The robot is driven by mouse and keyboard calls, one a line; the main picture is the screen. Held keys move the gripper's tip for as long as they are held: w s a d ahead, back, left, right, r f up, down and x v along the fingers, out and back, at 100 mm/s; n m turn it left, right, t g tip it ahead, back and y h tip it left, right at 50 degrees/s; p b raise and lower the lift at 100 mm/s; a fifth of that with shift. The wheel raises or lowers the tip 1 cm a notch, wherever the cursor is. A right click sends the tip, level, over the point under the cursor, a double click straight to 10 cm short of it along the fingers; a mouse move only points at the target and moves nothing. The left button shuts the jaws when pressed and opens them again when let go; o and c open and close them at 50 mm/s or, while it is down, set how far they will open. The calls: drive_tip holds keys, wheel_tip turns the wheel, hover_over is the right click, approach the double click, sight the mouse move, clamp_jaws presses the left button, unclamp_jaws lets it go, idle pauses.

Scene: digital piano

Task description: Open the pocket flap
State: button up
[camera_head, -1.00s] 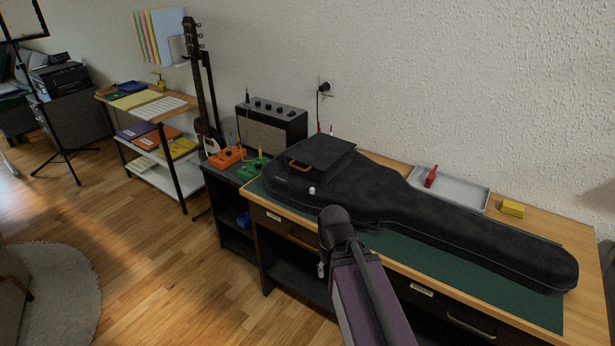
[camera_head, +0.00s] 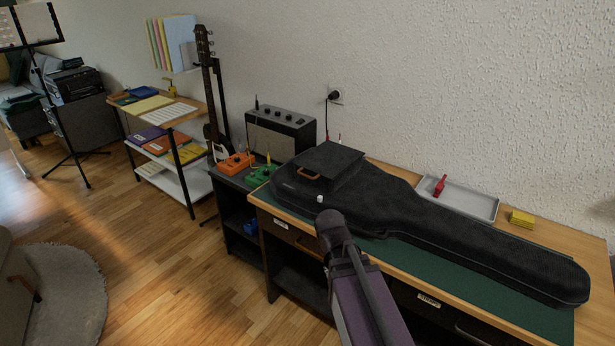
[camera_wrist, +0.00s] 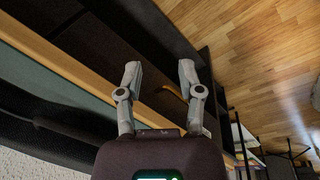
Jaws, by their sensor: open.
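The black guitar case (camera_head: 440,222) lies along the workbench with its wide body at the left end. The pocket flap (camera_head: 326,160) is a dark, boxy lid on top of the body. It appears to lie down over the pocket, with a small orange-brown pull tab (camera_head: 309,175) at its left front edge. My gripper (camera_wrist: 159,76) is open and empty in the wrist view. Its fingers point over the bench's front edge at dark drawer fronts. In the head view my arm hides the fingertips, in front of the case and apart from the flap. The flap is not visible in the wrist view.
A small white piece (camera_head: 320,198) sits on the case's front side. A grey tray (camera_head: 468,203) with a red item and a yellow block (camera_head: 521,218) lie behind the case. Orange (camera_head: 236,164) and green pedals and an amplifier (camera_head: 280,140) stand left.

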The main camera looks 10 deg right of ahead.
drive_tip(key=w+r+n+t+h, duration=0.2)
drive_tip(key=w+h, duration=0.1)
drive_tip(key=w, duration=0.3)
drive_tip(key=n+t+h, duration=0.6)
drive_tip(key=t+h, duration=0.1)
drive_tip(key=t, duration=0.1)
approach(306, 176)
drive_tip(key=v, duration=0.3)
drive_tip(key=shift+a, duration=0.2)
drive_tip(key=shift+w+d, duration=0.1)
drive_tip(key=shift+d, duration=0.05)
drive_tip(key=b+x, duration=0.2)
drive_tip(key=x, duration=1.1)
drive_tip(key=shift+w+d+f+b, duration=0.15)
drive_tip(key=shift+b, duration=0.15)
clamp_jaws()
